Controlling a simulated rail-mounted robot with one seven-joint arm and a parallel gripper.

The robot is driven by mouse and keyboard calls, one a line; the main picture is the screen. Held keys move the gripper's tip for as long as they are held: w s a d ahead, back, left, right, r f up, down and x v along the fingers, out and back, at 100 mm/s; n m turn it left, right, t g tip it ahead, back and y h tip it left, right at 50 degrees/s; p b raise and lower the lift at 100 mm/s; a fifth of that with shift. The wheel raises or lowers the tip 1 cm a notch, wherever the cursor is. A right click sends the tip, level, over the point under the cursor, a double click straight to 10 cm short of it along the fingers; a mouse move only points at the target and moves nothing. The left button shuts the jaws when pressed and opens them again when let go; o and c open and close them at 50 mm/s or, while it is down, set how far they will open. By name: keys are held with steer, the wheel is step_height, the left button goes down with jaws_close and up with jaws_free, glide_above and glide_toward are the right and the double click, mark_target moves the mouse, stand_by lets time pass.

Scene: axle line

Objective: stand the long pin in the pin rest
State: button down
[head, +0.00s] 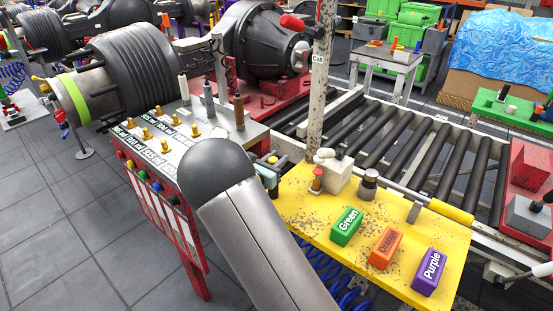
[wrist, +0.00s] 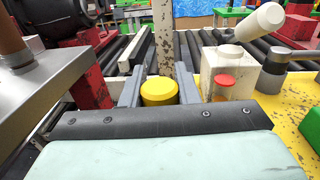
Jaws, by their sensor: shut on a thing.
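My gripper (wrist: 160,85) has its two grey fingers on either side of a round yellow-topped piece (wrist: 158,92). Its length below the top is hidden, so I cannot tell whether it is the long pin. In the head view my gripper (head: 270,170) is beside the right end of the steel-topped bench, partly hidden by my arm. Several upright pins stand along that bench's back edge; the nearest is a brown pin (head: 239,111), which also shows at the left of the wrist view (wrist: 11,42). I cannot tell which fixture is the pin rest.
The steel-topped bench (head: 228,133) has several brass fittings. Right of my gripper, a yellow table (head: 300,207) carries a white block (head: 336,178), a red button (head: 318,174) and green, orange and purple boxes. A speckled post (head: 318,90) and roller conveyor (head: 415,150) stand behind.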

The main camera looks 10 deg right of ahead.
steer(key=shift+f+b, duration=1.15)
steer(key=shift+f, duration=0.45)
steer(key=c, duration=1)
jaws_free()
steer(key=b+v, duration=0.2)
steer(key=v, duration=1.5)
steer(key=shift+s+a, duration=0.1)
steer(key=shift+s, duration=0.1)
